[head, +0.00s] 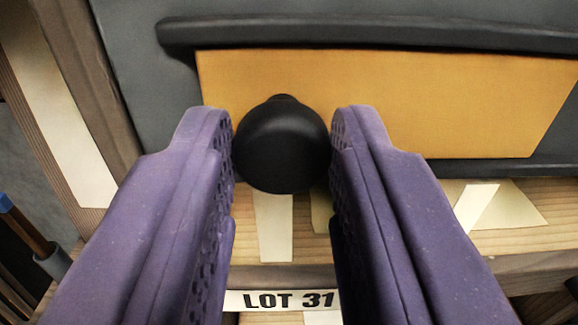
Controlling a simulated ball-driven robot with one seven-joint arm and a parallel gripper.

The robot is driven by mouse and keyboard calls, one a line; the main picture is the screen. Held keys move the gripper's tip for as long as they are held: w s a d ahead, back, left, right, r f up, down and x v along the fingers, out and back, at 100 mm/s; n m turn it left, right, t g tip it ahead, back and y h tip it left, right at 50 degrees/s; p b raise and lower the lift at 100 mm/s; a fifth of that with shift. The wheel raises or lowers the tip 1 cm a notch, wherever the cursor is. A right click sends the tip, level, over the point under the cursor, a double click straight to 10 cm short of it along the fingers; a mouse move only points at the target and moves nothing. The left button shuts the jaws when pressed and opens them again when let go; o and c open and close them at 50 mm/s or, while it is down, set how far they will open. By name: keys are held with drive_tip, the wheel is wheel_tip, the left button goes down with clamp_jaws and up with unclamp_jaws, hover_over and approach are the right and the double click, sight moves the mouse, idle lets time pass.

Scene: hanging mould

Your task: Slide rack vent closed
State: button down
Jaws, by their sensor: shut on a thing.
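The rack vent shows in the head view as a flat orange panel (440,100) between a dark upper rail (370,35) and a dark lower rail (500,168). A round black knob (282,145) stands out near the panel's left end. My gripper (282,140) has two purple fingers, one on each side of the knob, and is shut on it. The fingers hide part of the panel's lower left area and of the lower rail.
A grey plate (140,70) lies left of the panel, beside a wooden post (85,100) with a pale strip. A wooden shelf (520,235) with paper pieces lies below, with a "LOT 31" label (288,300). A blue-and-brown rod (28,228) is at the lower left.

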drive_tip(key=c, duration=1.2)
unclamp_jaws()
drive_tip(key=shift+a, duration=0.2)
drive_tip(key=o, duration=0.4)
drive_tip(key=shift+a, duration=0.2)
drive_tip(key=shift+d, duration=0.1)
drive_tip(key=s, duration=0.8)
drive_tip(key=shift+w, duration=0.1)
